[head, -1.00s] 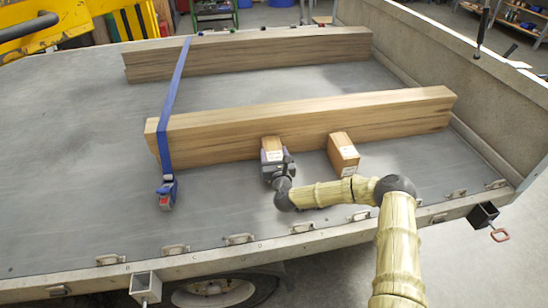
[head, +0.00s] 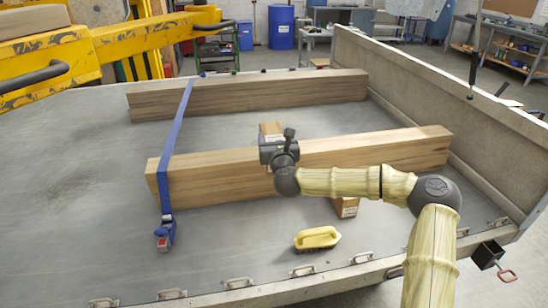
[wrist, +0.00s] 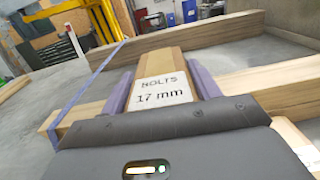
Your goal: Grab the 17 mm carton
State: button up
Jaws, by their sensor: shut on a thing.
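The 17 mm carton, a brown box with a white "BOLTS 17 mm" label, is between the two purple fingers of my gripper in the wrist view (wrist: 163,62). My gripper (wrist: 160,84) is shut on it, with the label facing the camera. In the head view the carton (head: 270,128) shows just beyond my gripper (head: 271,141), raised at the height of the near beam's top. The gripper and wrist hide most of it there. A second brown carton (head: 347,207) with a white label stands on the bed, partly hidden behind my arm.
A near timber beam (head: 215,180) and a far one (head: 235,97) lie across the trailer bed (head: 70,190). A blue strap (head: 178,130) runs over both. A yellow brush (head: 317,238) lies near the front edge. A side wall (head: 440,95) bounds the right. The bed at left is clear.

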jog(key=shift+r, duration=1.75)
jog(key=shift+a+f, duration=0.1)
jog(key=shift+a, duration=0.05)
